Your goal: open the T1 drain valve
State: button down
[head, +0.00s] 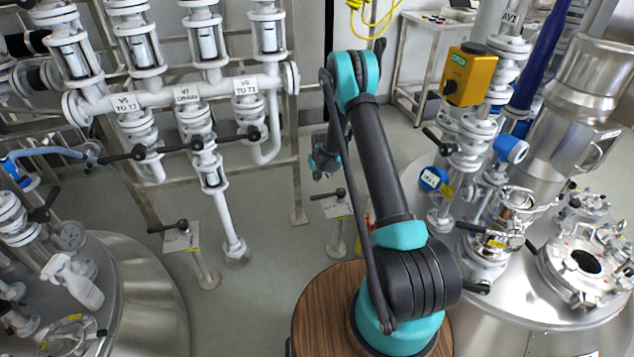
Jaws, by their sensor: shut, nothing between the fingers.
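No T1 drain valve label can be read for certain. Two low floor stands carry black lever handles and small plates: the left stand (181,240) and the middle stand (336,206), whose plate text is too small to read. My gripper (317,174) is small and partly hidden by my arm. It is shut and empty, in front of the pipe rack and seen just above the middle stand's lever (327,196). I cannot tell the distance between them. The gripper touches nothing that I can make out.
A white pipe manifold (240,90) with labels V5 TO T2, V7 DRAIN and V6 TO T1 has black levers. Steel vessels stand left (140,290) and right (520,335), with a spray bottle (72,283) on the left one. Grey floor (255,300) is clear between.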

aim_at(328, 196)
jog(key=d+x, duration=0.1)
jog(key=x, duration=0.8)
jog(key=s, duration=0.4)
jog(key=shift+r, duration=0.4)
